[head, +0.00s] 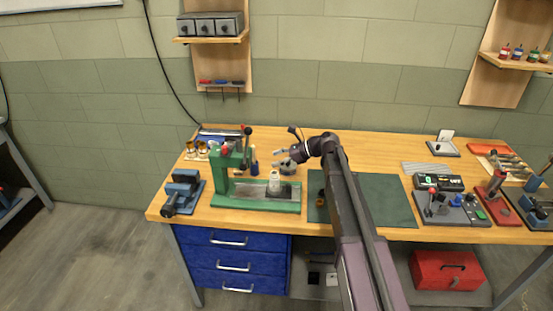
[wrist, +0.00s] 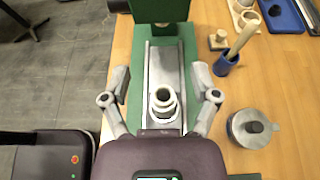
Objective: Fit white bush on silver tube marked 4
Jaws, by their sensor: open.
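A white, hollow, stepped cylinder (head: 275,182) stands upright on the base of the green press (head: 232,163). In the wrist view the white cylinder (wrist: 163,102) stands on the silver rail of the press base, its open top facing me. It looks like the white bush, but I cannot tell whether a tube is under or inside it. I can read no mark 4. My gripper (head: 287,158) is above the press base at its right part. In the wrist view my gripper (wrist: 161,82) is open, with one finger on each side of the cylinder and clear gaps to it.
A blue holder with a wooden-handled tool (wrist: 228,64) and a round metal tin (wrist: 251,128) stand right of the press in the wrist view. A blue vise (head: 182,192) is left of the press. The green mat (head: 385,203) has bare room.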

